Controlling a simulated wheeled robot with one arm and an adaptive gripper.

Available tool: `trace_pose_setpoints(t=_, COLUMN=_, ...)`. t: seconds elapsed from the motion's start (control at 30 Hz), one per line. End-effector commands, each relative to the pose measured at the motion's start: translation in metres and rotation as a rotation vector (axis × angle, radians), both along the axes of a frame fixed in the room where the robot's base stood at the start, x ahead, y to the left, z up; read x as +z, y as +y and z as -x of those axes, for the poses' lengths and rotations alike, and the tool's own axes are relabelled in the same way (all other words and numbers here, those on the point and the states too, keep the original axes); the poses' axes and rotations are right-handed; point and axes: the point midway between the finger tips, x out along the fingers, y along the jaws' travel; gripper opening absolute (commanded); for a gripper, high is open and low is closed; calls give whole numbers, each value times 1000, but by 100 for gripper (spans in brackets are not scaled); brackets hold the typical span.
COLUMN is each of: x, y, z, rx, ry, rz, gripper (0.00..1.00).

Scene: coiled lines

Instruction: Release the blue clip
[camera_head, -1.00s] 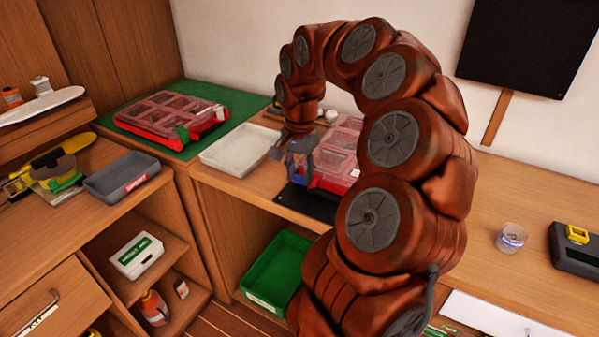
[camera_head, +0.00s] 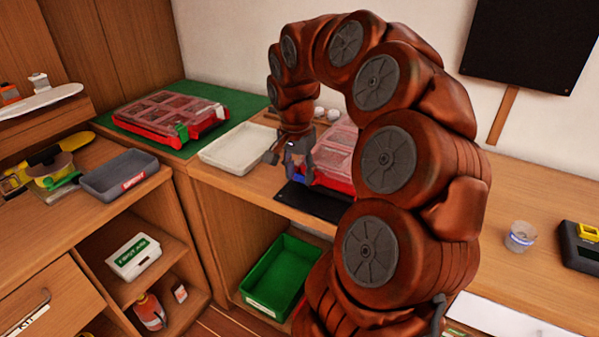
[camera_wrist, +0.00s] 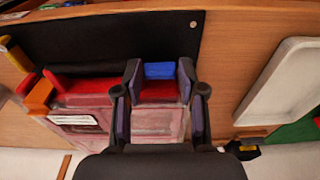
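The blue clip (camera_wrist: 160,71) is on the front edge of a red case with a clear lid (camera_wrist: 155,120). In the head view the case (camera_head: 338,150) sits on the back bench, partly hidden by my arm. My gripper (camera_wrist: 160,75) reaches over the case's front edge, with one finger on each side of the blue clip. The fingers are spread apart; I cannot tell whether they touch the clip's sides. In the head view my gripper (camera_head: 294,164) is at the case's left end, with a little blue showing below it.
A black mat (camera_wrist: 110,40) lies before the case. A white tray (camera_head: 235,149) is beside it. Another red case (camera_head: 172,113) rests on a green mat at left. A green bin (camera_head: 283,276) stands below the bench. A clear cup (camera_head: 520,236) stands at right.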

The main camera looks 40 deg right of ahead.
Motion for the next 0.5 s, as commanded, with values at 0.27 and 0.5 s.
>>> trace_pose_setpoints(t=0.27, x=0, y=-1, z=0, rx=-1, ry=0, rz=1, gripper=60)
trace_pose_setpoints(t=0.5, x=3, y=0, z=0, rx=-1, ry=0, rz=1, gripper=60)
